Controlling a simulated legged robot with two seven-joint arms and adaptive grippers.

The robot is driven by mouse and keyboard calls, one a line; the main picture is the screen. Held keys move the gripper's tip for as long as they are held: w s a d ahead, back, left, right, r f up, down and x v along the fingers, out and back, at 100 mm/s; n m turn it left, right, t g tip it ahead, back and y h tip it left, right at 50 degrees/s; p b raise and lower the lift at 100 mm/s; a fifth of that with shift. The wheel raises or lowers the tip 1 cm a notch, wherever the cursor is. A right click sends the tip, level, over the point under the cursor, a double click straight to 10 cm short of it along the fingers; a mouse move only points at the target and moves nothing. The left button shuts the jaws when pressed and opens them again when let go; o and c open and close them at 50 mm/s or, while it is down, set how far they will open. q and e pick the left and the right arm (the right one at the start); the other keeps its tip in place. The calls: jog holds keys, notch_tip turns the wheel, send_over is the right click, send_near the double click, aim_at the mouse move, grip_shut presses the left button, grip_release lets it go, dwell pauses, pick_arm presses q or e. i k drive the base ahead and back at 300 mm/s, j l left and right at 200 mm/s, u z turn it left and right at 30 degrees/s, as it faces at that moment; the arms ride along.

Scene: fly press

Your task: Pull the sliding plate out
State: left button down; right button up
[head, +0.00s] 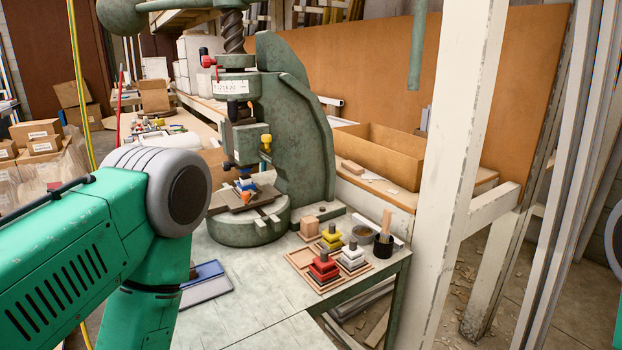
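A green fly press (293,125) stands on the workbench. A flat brown-grey plate (229,201), which looks like the sliding plate, lies on the round press bed (245,230) under the ram. A small blue and white block (245,184) and an orange piece (247,197) sit at the plate's middle. My green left arm fills the lower left and covers the bench left of the press. Its gripper does not show. My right gripper is not in view either.
A wooden tray (293,259) holds red, yellow and white stacked pieces. A black cup (383,246) stands near the bench's right edge. A blue tray (207,271) lies left, partly behind my arm. The front benchtop (250,300) is clear. A white post (459,160) rises at right.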

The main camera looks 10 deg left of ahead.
aim_at(229, 200)
jog(key=u, duration=0.9)
jog(key=j+u, duration=0.75)
